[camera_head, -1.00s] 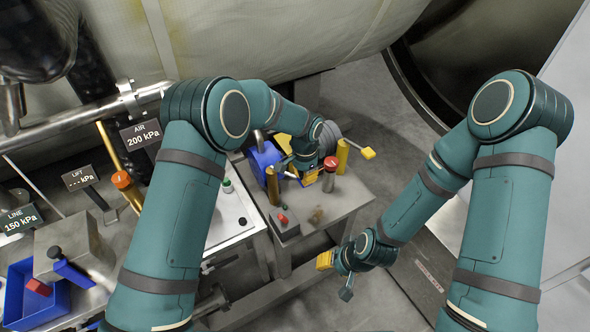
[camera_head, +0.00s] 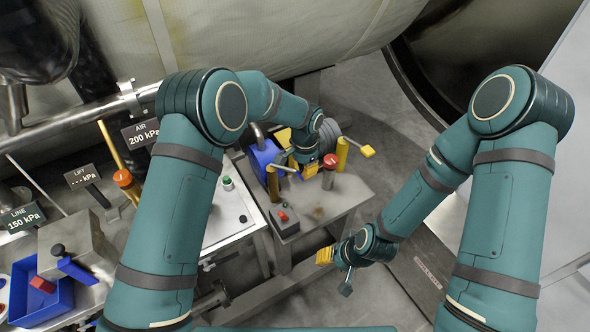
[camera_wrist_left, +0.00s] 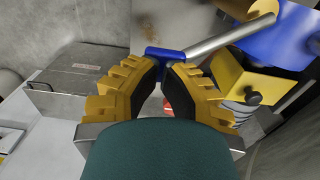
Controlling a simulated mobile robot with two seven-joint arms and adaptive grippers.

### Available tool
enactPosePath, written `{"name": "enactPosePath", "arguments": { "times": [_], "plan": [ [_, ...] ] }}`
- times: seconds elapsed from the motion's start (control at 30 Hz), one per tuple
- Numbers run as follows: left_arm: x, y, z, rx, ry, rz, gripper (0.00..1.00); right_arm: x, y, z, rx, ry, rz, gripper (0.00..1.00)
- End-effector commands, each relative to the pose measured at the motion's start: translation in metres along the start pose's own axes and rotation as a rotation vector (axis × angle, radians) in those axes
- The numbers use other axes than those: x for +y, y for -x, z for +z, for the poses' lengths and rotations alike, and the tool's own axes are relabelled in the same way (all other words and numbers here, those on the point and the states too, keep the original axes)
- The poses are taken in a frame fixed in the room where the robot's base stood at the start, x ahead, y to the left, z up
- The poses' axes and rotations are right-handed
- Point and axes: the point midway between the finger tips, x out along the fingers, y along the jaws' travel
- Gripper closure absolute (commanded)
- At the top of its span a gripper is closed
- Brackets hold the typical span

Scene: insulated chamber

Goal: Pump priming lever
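The lever is a silver rod (camera_wrist_left: 232,36) with a blue end piece (camera_wrist_left: 166,54). In the head view the rod (camera_head: 286,168) runs from a brass post (camera_head: 272,184) toward my left gripper. My left gripper (camera_head: 309,170) is low over the grey pump stand (camera_head: 318,210). In the left wrist view its yellow fingers (camera_wrist_left: 165,72) converge on both sides of the blue end piece and appear shut on it. The head view hides this contact. My right gripper (camera_head: 335,270) hangs apart, right of and below the stand; its opening is unclear.
A red-capped post (camera_head: 329,170) stands close beside my left gripper. A yellow-ended lever (camera_head: 366,151) is behind it. A grey box with a red button (camera_head: 283,217) is at the stand's front. A blue tray (camera_head: 50,302) lies at left. Floor is open at right.

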Motion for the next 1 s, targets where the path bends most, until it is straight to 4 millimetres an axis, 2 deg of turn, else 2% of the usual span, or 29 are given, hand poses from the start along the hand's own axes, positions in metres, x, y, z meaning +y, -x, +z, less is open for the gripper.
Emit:
{"name": "enactPosePath", "arguments": {
  "times": [1.0],
  "plan": [
    [0.0,-0.044,0.001,-0.002,0.001,0.001,1.0,0.011,-0.028,0.003,0.0,0.0,0.0,0.53]
  ]
}}
